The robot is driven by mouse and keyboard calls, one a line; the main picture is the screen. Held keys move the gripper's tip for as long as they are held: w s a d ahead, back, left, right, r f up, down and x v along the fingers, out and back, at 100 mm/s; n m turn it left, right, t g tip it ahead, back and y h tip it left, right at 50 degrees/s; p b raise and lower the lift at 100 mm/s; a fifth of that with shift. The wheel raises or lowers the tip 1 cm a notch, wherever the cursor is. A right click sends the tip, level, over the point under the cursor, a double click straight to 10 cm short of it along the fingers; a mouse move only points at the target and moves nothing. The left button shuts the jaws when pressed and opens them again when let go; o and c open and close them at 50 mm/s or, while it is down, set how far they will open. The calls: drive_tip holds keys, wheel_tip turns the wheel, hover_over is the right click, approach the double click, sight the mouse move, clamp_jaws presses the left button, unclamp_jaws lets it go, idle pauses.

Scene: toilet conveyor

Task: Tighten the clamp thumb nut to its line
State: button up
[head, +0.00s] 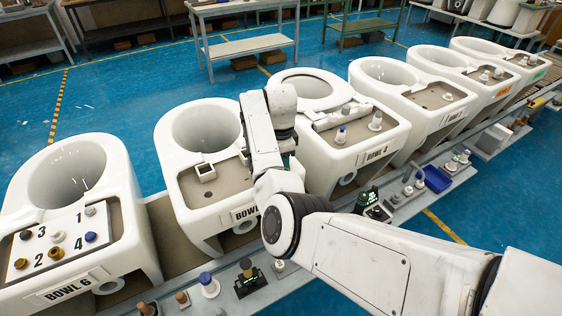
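I cannot make out for sure which part is the clamp thumb nut, and no line on it can be read. Small knobbed fittings stand along the rail in front of the bowls, among them a white one with a blue top (208,286) and a dark one on a black base (248,277).
White toilet bowls stand in a row on the conveyor, including Bowl 6 (85,215) with a numbered plate of knobs. A blue bin (437,180) and a dark device with a green display (368,198) sit on the front rail. Workbenches (235,47) stand behind; blue floor lies between.

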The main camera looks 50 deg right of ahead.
drive_tip(key=shift+r, duration=0.1)
idle(0.3)
drive_tip(key=o, duration=1)
drive_tip(key=shift+o, duration=0.2)
wheel_tip(320, 180, up, 11)
drive_tip(key=b, duration=0.1)
drive_tip(key=shift+b, duration=0.35)
drive_tip(key=shift+f, duration=0.25)
